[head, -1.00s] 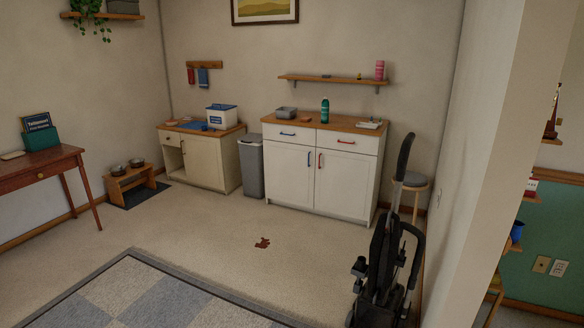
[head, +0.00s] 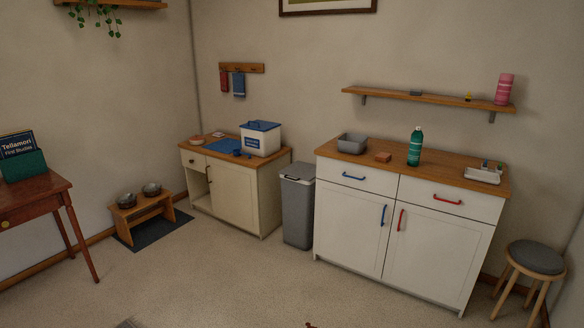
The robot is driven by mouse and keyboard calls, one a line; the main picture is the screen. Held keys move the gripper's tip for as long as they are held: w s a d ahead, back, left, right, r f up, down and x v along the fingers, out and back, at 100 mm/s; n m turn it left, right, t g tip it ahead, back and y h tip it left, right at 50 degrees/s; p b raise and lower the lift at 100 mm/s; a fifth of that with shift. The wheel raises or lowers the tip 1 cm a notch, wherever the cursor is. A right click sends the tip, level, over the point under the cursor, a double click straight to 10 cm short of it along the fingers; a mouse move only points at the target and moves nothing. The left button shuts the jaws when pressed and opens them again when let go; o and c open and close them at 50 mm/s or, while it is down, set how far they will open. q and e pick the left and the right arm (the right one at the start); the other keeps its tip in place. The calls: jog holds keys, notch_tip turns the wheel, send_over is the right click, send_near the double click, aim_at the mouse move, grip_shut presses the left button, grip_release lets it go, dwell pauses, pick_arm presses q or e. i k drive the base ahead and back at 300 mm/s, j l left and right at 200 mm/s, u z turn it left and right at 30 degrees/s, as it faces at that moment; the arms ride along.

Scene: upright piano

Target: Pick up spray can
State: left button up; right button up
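A green spray can (head: 415,147) with a light cap stands upright on the wooden top of the white cabinet (head: 350,214), near the middle of the counter. A pink can-like cylinder (head: 504,90) stands on the wall shelf above and to the right. Neither of my grippers shows in the head view, so what they hold cannot be seen.
On the same counter are a grey bin (head: 352,143), a small reddish block (head: 383,157) and a white tray (head: 482,175). A trash can (head: 298,207) stands left of the cabinet, a stool (head: 535,258) to its right.

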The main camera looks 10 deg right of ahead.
aim_at(417, 139)
jog(key=i+l+z, duration=0.15)
jog(key=i+z, duration=0.15)
jog(key=i, duration=0.2)
jog(key=i+z, duration=0.3)
jog(key=i, duration=0.15)
jog(key=i+j+z, duration=0.1)
jog(key=i+z, duration=0.2)
jog(key=i, duration=0.2)
jog(key=i+j+z, duration=0.3)
jog(key=i, duration=0.15)
jog(key=i+j+z, duration=0.3)
jog(key=i, duration=0.15)
